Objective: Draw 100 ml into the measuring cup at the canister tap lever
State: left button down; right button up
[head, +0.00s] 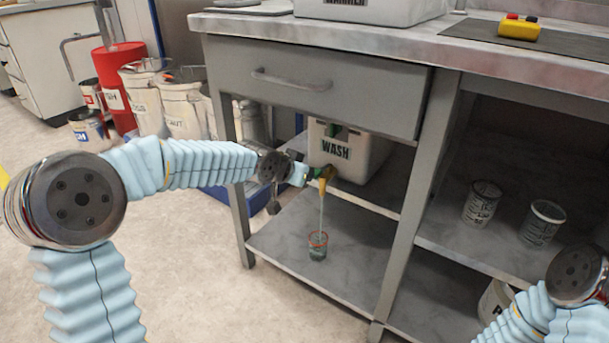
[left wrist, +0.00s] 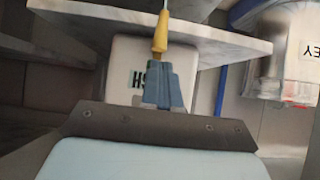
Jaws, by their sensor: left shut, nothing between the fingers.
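The white canister (head: 345,152) labelled WASH stands on the bench's middle shelf. Its yellow tap (head: 327,172) sticks out over the shelf edge, and a thin pale stream runs down from it. The measuring cup (head: 317,245) stands upright on the lower shelf under the stream, with some liquid low in it; I cannot read the level. My left gripper (head: 312,173) is shut at the tap lever with nothing between its fingers. In the left wrist view, the left gripper (left wrist: 163,90) is right by the yellow tap (left wrist: 161,32). The right gripper's fingers are not visible.
Two clear graduated cups (head: 482,202) (head: 543,222) stand on the right shelf. A table leg (head: 408,215) divides the shelves. Several buckets (head: 180,105) and a red bin (head: 118,85) stand on the floor at the back left. The floor at the front left is clear.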

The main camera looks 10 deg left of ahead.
pick_arm(q)
jog(key=s+a+r+p, duration=0.2)
jog(key=s+r+p, duration=0.1)
jog(key=s+r, duration=0.4)
notch_tip(320, 180, up, 3)
jog(key=shift+s+a+r+p, duration=0.1)
jog(key=shift+s+a+p, duration=0.1)
jog(key=shift+a+p, duration=0.1)
